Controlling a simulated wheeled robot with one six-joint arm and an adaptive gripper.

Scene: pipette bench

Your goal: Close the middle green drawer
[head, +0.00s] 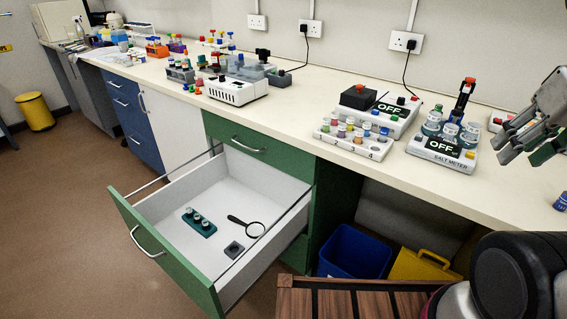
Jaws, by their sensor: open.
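The middle green drawer (170,262) is pulled far out of the green cabinet under the bench. Its front has a curved silver handle (147,243). Inside the white drawer lie a teal rack with small vials (199,222), a black magnifying glass (246,226) and a small dark square block (234,249). Above it, the top green drawer (248,146) is shut. My gripper (507,147) is at the right edge, above the bench top, open and empty, far from the drawer. Part of it is cut off by the picture's edge.
The bench top holds a salt meter (442,143), a numbered vial holder (354,137) and a white device (237,88). A blue bin (354,252) and a yellow container (422,266) stand under the bench. A wooden slatted surface (345,300) is in front. Floor left of the drawer is clear.

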